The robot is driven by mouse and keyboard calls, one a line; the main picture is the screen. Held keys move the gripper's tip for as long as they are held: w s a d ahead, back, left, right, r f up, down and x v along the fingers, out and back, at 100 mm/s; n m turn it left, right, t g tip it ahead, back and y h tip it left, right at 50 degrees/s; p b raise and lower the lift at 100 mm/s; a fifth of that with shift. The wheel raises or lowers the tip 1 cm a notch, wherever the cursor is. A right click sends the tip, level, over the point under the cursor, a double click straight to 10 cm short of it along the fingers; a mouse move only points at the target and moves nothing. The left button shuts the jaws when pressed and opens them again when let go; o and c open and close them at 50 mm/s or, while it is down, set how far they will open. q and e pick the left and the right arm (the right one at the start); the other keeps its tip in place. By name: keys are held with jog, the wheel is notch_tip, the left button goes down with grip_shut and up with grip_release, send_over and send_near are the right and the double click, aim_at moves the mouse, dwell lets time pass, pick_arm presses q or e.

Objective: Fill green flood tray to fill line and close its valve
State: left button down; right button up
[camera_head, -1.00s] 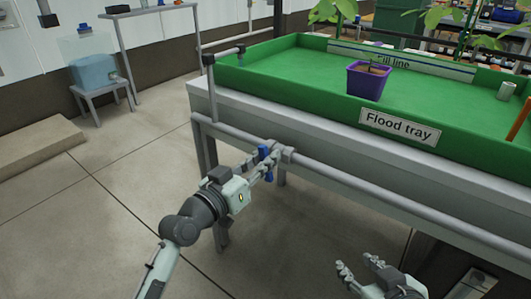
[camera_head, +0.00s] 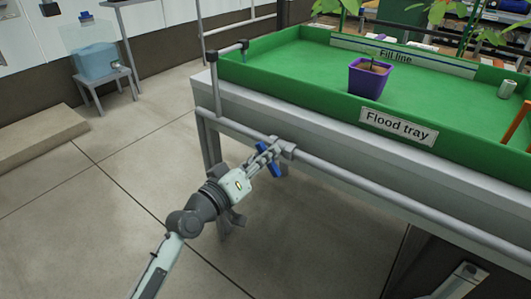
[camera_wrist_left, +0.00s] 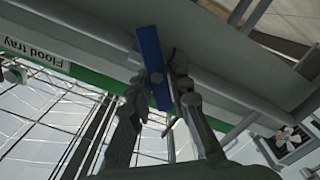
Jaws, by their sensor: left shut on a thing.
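The green flood tray (camera_head: 300,62) stands on a grey bench, with a "Flood tray" label (camera_head: 398,126) on its front wall. A "Fill line" strip (camera_head: 400,58) runs along its inner back wall. No water surface can be made out in it. A grey pipe (camera_head: 350,176) runs along the bench front, with a riser and spout (camera_head: 230,48) at the tray's left corner. The blue valve handle (camera_head: 275,170) on this pipe sits tilted. My left gripper (camera_head: 266,155) is shut on it. The wrist view shows the handle (camera_wrist_left: 153,65) between the fingers (camera_wrist_left: 158,92). My right gripper is out of view.
A purple pot (camera_head: 368,80) with a seedling stands in the tray; a small grey cylinder (camera_head: 507,89) is at its right. A blue water container (camera_head: 94,60) sits on a small stand at the back left.

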pick_arm(q)
jog(key=c, duration=1.5)
grip_release()
jog(key=v, duration=1.2)
